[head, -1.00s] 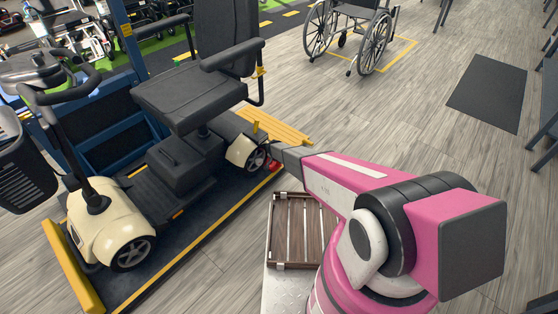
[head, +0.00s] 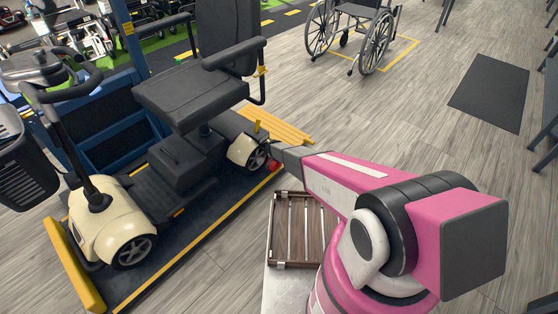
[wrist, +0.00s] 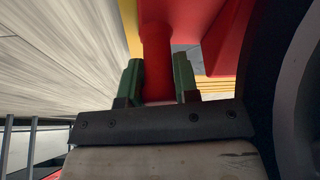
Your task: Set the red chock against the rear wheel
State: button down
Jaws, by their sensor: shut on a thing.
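The red chock (head: 274,165) shows in the head view as a small red patch beside the scooter's rear wheel (head: 257,158). In the wrist view the chock (wrist: 190,22) fills the top, its red post between the two green fingers of my gripper (wrist: 158,78). My gripper is shut on that post. The dark tyre (wrist: 262,60) curves close along the chock's right side in the wrist view; whether they touch I cannot tell. In the head view my forearm hides part of the area by the chock, and the fingers are not clear there.
The cream and black scooter (head: 175,160) stands on a dark platform with a yellow edge (head: 205,243). A yellow slatted ramp (head: 275,127) lies behind the rear wheel. A wooden slatted crate (head: 293,228) is near my arm. A wheelchair (head: 352,35) stands farther back. Open floor lies right.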

jog(key=shift+s+a, duration=0.1)
jog(key=shift+s, duration=0.1)
dwell(0.4)
jog(key=c, duration=0.8)
grip_release()
jog(key=v, duration=1.1)
jog(key=s+d+r+n+g, duration=0.1)
jog(key=s+d+r, duration=0.5)
jog(key=d+r, duration=0.35)
jog(key=s+d+r+n+g, duration=0.1)
jog(key=s+d+r, duration=0.4)
jog(key=d+r, duration=0.45)
jog(key=s+d+r+n, duration=0.1)
jog(key=s+d+r, duration=0.1)
jog(key=s+r, duration=0.3)
jog(key=s+d+r+g+y, duration=0.1)
jog(key=s+d+r, duration=0.2)
jog(key=s+r, duration=0.2)
jog(key=s+d+r+n+g, duration=0.1)
jog(key=s+d+r, duration=0.2)
jog(key=s+r, duration=0.3)
jog(key=shift+s+d+r+n+y, duration=0.15)
jog(key=shift+r+n+y, duration=0.2)
jog(key=shift+r, duration=0.2)
